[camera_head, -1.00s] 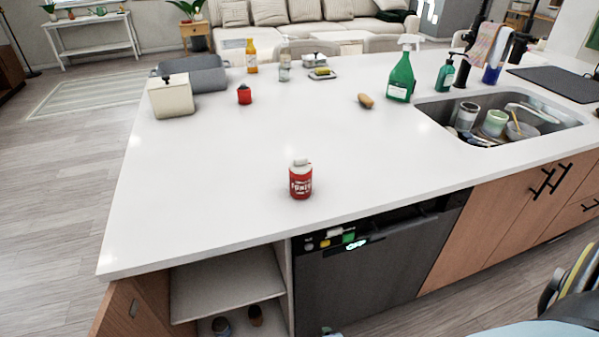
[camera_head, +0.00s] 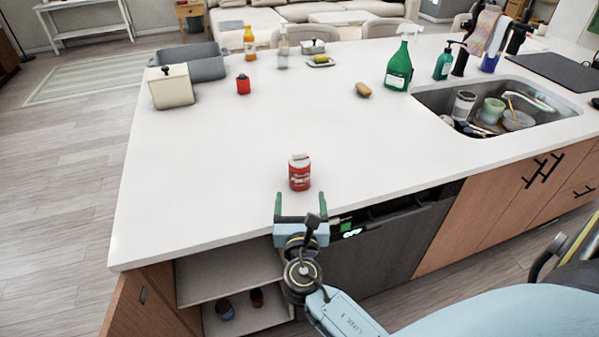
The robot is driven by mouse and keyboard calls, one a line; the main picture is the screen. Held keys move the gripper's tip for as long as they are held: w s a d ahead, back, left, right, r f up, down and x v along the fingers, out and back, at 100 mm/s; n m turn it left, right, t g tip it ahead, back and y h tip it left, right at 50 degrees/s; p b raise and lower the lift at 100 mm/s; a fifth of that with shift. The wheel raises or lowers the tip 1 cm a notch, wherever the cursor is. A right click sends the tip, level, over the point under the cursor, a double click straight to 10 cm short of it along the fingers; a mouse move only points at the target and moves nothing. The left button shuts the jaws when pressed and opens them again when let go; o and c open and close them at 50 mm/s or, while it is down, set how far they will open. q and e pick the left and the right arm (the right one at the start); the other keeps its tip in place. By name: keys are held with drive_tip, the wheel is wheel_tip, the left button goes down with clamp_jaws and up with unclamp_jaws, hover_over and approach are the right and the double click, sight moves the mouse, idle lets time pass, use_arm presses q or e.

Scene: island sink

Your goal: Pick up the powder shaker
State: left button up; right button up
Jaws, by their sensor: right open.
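The powder shaker (camera_head: 299,173) is a small red container with a white label and a white cap. It stands upright on the white countertop, near the front edge. My right gripper (camera_head: 299,205) is open, with its two green-tipped fingers apart and pointing toward the shaker. It is just in front of the shaker, at the counter's front edge, and nothing is between its fingers. My left gripper is not in view.
The white island counter (camera_head: 220,160) is clear around the shaker. The sink (camera_head: 430,100) at right holds dishes.

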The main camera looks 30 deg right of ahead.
sight(300, 165)
drive_tip(key=x, duration=1.2)
drive_tip(key=shift+w+d, duration=0.2)
drive_tip(key=shift+w, duration=0.05)
drive_tip(key=shift+r, duration=0.1)
drive_tip(key=c, duration=1.2)
